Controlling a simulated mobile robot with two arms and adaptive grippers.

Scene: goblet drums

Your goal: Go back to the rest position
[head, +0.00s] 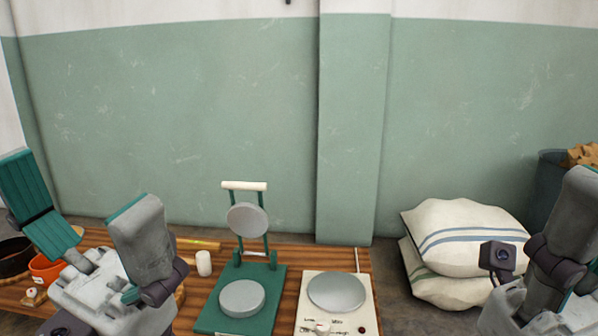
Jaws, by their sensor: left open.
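My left gripper (76,186) is at the lower left, raised with its two fingers spread wide apart. One finger shows its teal ribbed pad, the other its grey back. Nothing is between them. My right gripper (572,225) is at the right edge, cut off by the frame. Only one grey finger and part of its body show, so its jaw cannot be judged. A small camera sits beside it.
A wooden table (283,305) holds a green press (269,272) with round plates, a white round-plated device (336,292), a white cup (204,263) and an orange pot (45,268). White sacks (466,238) are stacked right of it. A green wall (190,120) stands behind.

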